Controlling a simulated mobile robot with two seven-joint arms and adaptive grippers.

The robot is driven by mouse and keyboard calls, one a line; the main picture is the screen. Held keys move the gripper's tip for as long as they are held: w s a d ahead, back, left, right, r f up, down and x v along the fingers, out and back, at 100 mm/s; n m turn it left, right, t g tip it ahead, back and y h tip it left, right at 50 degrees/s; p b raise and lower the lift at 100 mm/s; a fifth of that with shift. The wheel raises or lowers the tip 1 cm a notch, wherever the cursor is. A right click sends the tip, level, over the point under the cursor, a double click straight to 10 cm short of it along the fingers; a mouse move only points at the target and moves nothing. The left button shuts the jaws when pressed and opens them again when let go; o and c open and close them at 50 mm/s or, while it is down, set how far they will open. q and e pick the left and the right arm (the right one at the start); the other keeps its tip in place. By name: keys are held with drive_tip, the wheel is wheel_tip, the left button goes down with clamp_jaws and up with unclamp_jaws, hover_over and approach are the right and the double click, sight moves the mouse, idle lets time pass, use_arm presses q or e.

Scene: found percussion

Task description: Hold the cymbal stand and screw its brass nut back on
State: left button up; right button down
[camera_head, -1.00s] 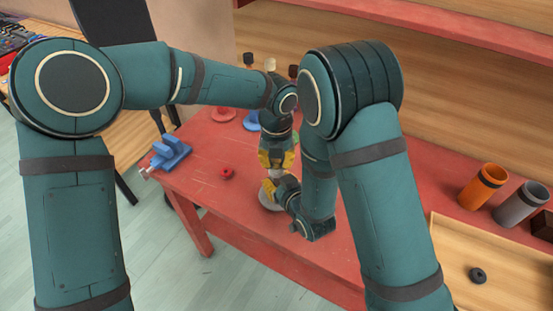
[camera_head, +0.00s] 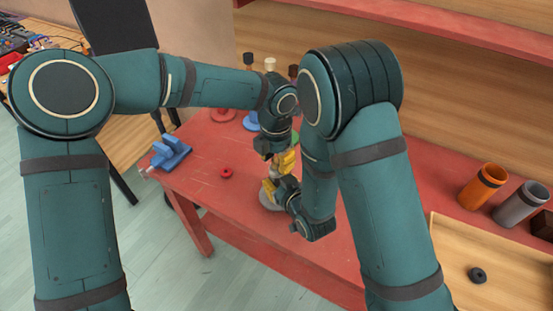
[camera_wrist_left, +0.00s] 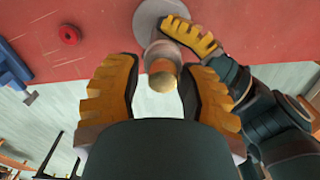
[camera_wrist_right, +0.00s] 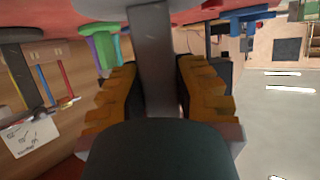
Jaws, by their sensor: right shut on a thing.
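The cymbal stand has a grey pole (camera_wrist_right: 152,60) and a round grey base (camera_wrist_left: 160,14) on the red table. My right gripper (camera_head: 270,190) is shut on the pole, with a finger on each side in the right wrist view. The stand is upright. My left gripper (camera_head: 279,160) is above the right one, over the stand's top. In the left wrist view its fingers (camera_wrist_left: 160,88) are apart, on either side of the brass nut (camera_wrist_left: 163,80), with a gap at each side. The nut sits at the top of the pole. Its thread is hidden.
A blue clamp-like block (camera_head: 171,152) and a red ring (camera_head: 226,173) lie left on the table. Red (camera_head: 222,115) and blue (camera_head: 251,123) bases stand behind. An orange cup (camera_head: 480,190), a grey cup (camera_head: 518,206) and a tray with a black ring (camera_head: 477,275) are at right.

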use_arm(q)
drive_tip(key=shift+s+d+r, duration=0.1)
drive_tip(key=shift+r, duration=2.2)
